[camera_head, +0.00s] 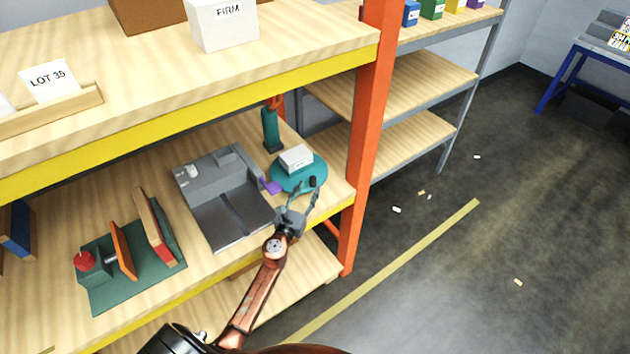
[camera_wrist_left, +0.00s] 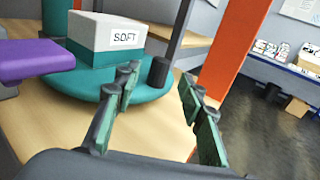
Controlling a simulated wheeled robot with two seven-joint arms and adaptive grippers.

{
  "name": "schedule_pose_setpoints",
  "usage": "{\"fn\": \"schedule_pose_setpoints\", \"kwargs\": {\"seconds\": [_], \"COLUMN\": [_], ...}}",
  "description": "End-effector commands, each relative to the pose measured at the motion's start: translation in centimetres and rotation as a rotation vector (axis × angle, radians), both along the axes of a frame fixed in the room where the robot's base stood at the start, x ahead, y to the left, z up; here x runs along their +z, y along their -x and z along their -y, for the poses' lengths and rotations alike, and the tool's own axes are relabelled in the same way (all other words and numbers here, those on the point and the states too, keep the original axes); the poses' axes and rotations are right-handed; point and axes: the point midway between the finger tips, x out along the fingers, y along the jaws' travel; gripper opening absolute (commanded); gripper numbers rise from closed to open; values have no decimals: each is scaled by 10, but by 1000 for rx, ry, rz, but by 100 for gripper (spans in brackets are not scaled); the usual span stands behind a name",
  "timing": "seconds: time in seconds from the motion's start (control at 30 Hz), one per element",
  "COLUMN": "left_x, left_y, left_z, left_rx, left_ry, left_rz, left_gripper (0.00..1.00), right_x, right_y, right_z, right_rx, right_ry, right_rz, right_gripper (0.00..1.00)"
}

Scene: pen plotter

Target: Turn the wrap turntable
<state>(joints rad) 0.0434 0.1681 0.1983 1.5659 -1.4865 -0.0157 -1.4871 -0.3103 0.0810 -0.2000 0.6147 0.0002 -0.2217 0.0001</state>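The wrap turntable is a round teal disc (camera_head: 290,182) on the middle shelf, near its right front corner. A white-topped box (camera_head: 295,157) sits on it; the left wrist view shows the box (camera_wrist_left: 107,38) with a "SOFT" label and a teal lower part. A short black upright peg (camera_head: 312,181) stands near the disc's rim, and it also shows in the left wrist view (camera_wrist_left: 158,71). My left gripper (camera_head: 301,197) is open and empty just in front of the disc. In the left wrist view the peg appears between its fingertips, apparently still beyond them. My right gripper is out of view.
A grey machine bed (camera_head: 230,215) stands left of the turntable, with a purple piece (camera_head: 271,187) reaching toward the disc. An orange post (camera_head: 362,150) rises close on the right. A yellow-edged shelf (camera_head: 200,118) hangs above. A green fixture (camera_head: 135,265) stands further left.

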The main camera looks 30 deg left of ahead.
Motion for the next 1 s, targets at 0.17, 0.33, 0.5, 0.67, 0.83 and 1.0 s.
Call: {"fn": "schedule_pose_setpoints", "kwargs": {"seconds": [0.17,0.33,0.5,0.67,0.83,1.0], "left_x": [1,0,0,1,1,1], "left_y": [-30,-49,-57,-57,-57,-57], "left_z": [-6,-9,-10,-9,-9,-9], "left_rx": [1,-1,-2,-3,-3,-3], "left_ry": [2,2,1,2,2,2], "left_rz": [2,1,0,0,0,0], "left_gripper": [37,37,37,37,30,18], "right_x": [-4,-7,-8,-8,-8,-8], "right_y": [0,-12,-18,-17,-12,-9], "right_z": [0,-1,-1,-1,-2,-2], "right_rx": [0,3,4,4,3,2], "right_ry": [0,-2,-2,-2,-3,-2], "right_rz": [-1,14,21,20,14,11], "right_gripper": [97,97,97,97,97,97]}}
